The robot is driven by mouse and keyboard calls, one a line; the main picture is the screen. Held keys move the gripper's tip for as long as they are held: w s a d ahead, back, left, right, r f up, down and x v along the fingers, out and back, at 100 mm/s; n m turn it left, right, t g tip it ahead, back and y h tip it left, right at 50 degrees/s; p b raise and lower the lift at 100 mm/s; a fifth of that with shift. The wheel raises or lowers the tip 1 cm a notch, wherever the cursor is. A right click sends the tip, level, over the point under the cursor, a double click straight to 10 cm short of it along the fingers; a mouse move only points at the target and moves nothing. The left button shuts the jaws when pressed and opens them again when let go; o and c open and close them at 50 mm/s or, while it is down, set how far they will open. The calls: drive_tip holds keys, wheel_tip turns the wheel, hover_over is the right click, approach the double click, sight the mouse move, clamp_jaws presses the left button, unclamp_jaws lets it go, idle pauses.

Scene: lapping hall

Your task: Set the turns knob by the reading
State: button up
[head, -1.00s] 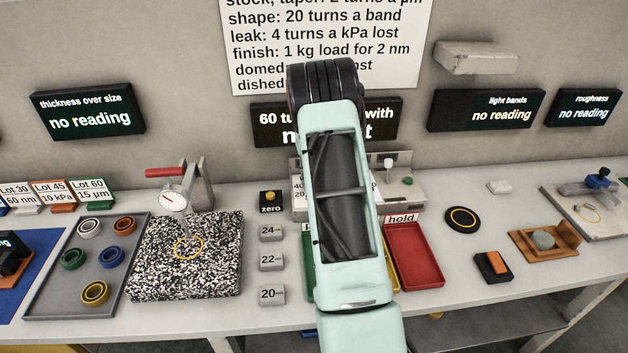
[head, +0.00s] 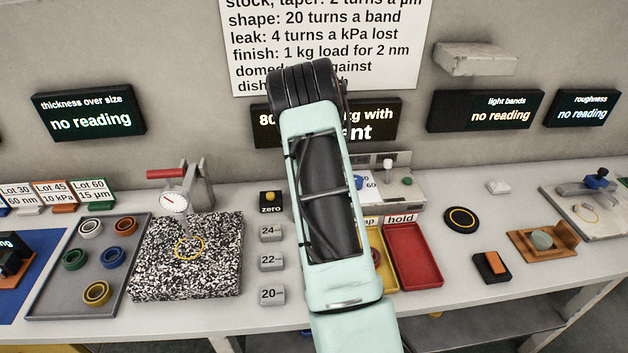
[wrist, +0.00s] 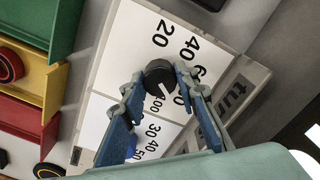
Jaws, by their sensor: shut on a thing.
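In the wrist view my gripper (wrist: 159,82) is shut on the black turns knob (wrist: 158,72), its fingers on either side. A white mark on the knob points toward the 80 to 100 side of its scale. The scale plate (wrist: 130,55) shows 20, 40, 60 and 100; some figures are partly covered by the fingers. In the head view my arm hides the knob and gripper. The display (head: 388,128) behind my arm shows "80" at left, "kg with" and "nt"; its middle is hidden. The thickness (head: 88,110), light bands (head: 486,110) and roughness (head: 582,109) displays say "no reading".
A blue knob (wrist: 131,150) with a second scale sits close by the fingers. Red (head: 414,260) and yellow (head: 380,262) trays lie in front of the panel. A dial gauge (head: 173,204) stands over a speckled plate (head: 150,270); a grey tray (head: 65,300) holds several rings.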

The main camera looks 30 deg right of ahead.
drive_tip(key=m, duration=0.6)
drive_tip(key=shift+m+p, duration=0.3)
drive_tip(key=shift+p, duration=0.1)
idle(0.3)
drive_tip(key=o, duration=1.2)
drive_tip(key=shift+c, duration=0.2)
wheel_tip(320, 180, up, 12)
drive_tip(key=shift+r, duration=0.15)
